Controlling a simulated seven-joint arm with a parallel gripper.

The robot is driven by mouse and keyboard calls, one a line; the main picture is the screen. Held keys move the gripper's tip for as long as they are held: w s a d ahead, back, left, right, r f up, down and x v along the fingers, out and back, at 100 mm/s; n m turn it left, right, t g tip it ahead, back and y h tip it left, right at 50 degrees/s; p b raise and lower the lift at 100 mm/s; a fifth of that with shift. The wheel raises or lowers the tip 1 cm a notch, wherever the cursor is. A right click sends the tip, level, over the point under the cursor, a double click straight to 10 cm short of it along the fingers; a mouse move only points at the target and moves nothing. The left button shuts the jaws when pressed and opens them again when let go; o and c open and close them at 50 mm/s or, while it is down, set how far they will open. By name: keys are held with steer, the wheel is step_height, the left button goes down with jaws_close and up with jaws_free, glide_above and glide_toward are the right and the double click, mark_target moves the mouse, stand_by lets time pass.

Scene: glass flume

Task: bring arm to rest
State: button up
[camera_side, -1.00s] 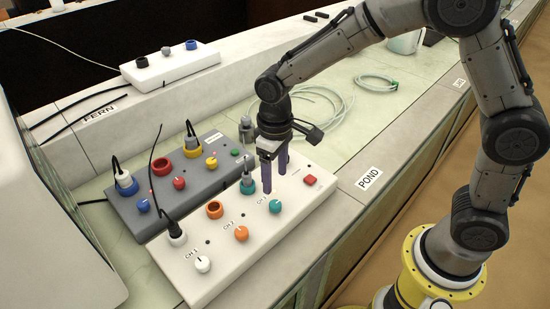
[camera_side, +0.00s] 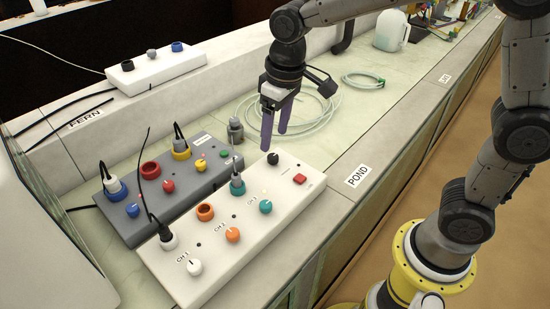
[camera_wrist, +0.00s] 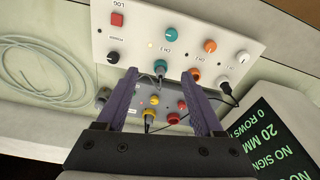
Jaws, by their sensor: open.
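My gripper (camera_side: 277,120) is open and empty. Its two purple fingers point down, above and behind the far right end of the white control box (camera_side: 222,226). In the wrist view the fingers of my gripper (camera_wrist: 165,95) stand apart, with the white box (camera_wrist: 188,22) and the grey box beyond them. The white box has white, orange and teal knobs, a black knob and a red button (camera_side: 300,179). A plug sits in its teal socket (camera_side: 237,187) and another at its near left end (camera_side: 168,239).
A grey box (camera_side: 146,205) with plugs and coloured knobs lies behind the white box. A small grey metal object (camera_side: 235,131) stands near it. Coiled tubing (camera_side: 315,108), a pale jug (camera_side: 391,30) and a far white box (camera_side: 155,67) are further back. A display (camera_wrist: 280,140) shows in the wrist view.

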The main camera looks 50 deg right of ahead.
steer(key=s+d+r+m+t, duration=0.1)
steer(key=s+d+r+t, duration=0.1)
steer(key=s+d+r, duration=0.3)
steer(key=s+d+t, duration=0.1)
steer(key=s+d, duration=0.1)
steer(key=s, duration=0.5)
steer(key=s+d+f+m+t, duration=0.1)
steer(key=s+d, duration=0.1)
steer(key=s, duration=0.6)
steer(key=shift+s+f, duration=0.2)
